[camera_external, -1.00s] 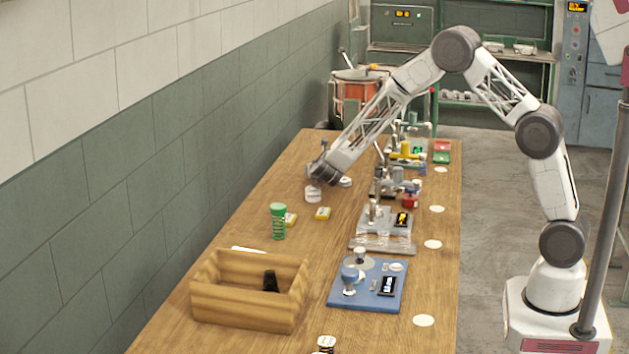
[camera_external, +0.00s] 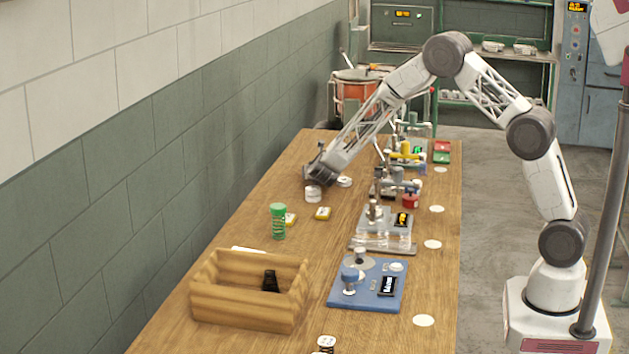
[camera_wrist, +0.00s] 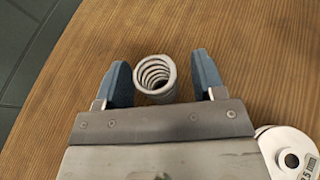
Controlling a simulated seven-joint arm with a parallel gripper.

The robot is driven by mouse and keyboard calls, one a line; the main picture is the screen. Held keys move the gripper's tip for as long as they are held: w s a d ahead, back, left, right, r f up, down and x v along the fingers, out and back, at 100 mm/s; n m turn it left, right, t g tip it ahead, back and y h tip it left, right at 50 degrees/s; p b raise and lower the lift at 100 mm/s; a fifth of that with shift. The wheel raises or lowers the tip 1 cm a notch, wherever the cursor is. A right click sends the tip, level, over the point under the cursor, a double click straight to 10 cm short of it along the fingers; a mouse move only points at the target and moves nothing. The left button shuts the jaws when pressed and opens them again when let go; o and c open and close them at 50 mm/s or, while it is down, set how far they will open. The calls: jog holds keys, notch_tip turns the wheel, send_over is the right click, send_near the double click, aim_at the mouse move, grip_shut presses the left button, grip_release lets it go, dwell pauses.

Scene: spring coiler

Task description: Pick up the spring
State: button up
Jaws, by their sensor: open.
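The spring (camera_wrist: 155,77) is a pale metal coil. In the wrist view it stands on the wooden table between the two blue fingers of my gripper (camera_wrist: 162,80), nearer the left finger, with a clear gap to the right finger. My gripper is open. In the external view my gripper (camera_external: 316,178) is at the far left part of the table, low over the surface.
A white spool (camera_wrist: 290,158) lies close to the right of my gripper in the wrist view. In the external view a white spool (camera_external: 313,194) stands nearby. A green spring holder (camera_external: 278,222), a wooden box (camera_external: 215,300) and several coiler machines stand nearer the camera. The table's edge is close behind.

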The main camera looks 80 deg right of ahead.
dwell(0.4)
jog(key=c, duration=1)
jog(key=shift+r, duration=5)
